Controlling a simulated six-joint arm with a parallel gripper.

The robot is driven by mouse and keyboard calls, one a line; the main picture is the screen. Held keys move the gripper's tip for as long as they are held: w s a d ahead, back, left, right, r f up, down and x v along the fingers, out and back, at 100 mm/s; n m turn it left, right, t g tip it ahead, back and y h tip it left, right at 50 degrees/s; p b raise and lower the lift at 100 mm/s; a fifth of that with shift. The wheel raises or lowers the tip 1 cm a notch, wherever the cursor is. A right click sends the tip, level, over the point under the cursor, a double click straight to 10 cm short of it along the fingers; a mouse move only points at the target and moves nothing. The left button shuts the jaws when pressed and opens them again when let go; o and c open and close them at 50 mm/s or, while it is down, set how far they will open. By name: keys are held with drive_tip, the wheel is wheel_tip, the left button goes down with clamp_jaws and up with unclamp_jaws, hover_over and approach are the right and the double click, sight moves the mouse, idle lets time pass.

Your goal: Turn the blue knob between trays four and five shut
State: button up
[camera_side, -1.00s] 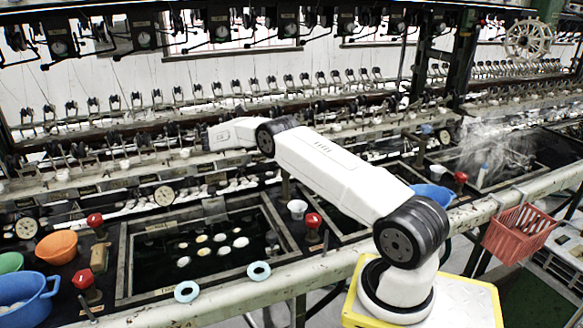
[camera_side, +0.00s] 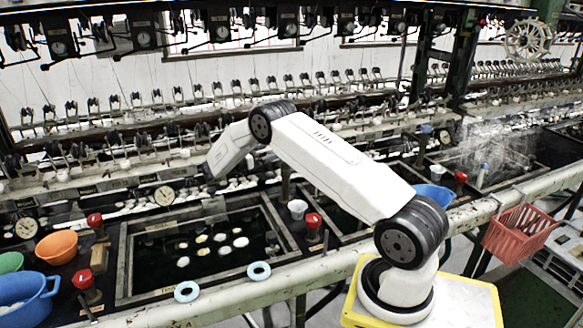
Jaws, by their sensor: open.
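My gripper (camera_side: 212,174) hangs at the end of my white arm, pointing down and to the left over the back edge of the near basin tray (camera_side: 283,243). It is open, and I see nothing held in it. The fingers are small and hard to make out against the dark machinery. A small blue spot (camera_side: 426,129) shows at the back right, beyond my arm. I cannot tell whether it is the blue knob. The knobs I can make out clearly are red: one (camera_side: 313,220) right of the near tray, two at its left, and one (camera_side: 460,177) farther right.
White cocoons (camera_side: 240,242) float in the near tray. Two pale blue rings (camera_side: 187,291) lie on its front ledge. Orange (camera_side: 57,247) and blue (camera_side: 28,293) bowls stand at the left. A red basket (camera_side: 518,232) hangs on the front rail. Reeling machinery runs along the back.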

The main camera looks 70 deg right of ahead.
drive_tip(key=shift+s+a+f+n+t+h, duration=0.3)
drive_tip(key=shift+a+f+n+t, duration=0.25)
drive_tip(key=shift+f+t, duration=0.15)
drive_tip(key=shift+s+a+f+n+t+h, duration=0.3)
drive_tip(key=shift+a+f+n+t, duration=0.2)
drive_tip(key=shift+f+t, duration=0.2)
drive_tip(key=shift+d, duration=0.1)
drive_tip(key=shift+x, duration=3.8)
drive_tip(key=shift+c, duration=0.2)
drive_tip(key=c, duration=1.2)
drive_tip(key=shift+c, duration=0.2)
drive_tip(key=shift+m+g+y, duration=0.5)
drive_tip(key=shift+m+g, duration=0.25)
drive_tip(key=shift+g, duration=0.15)
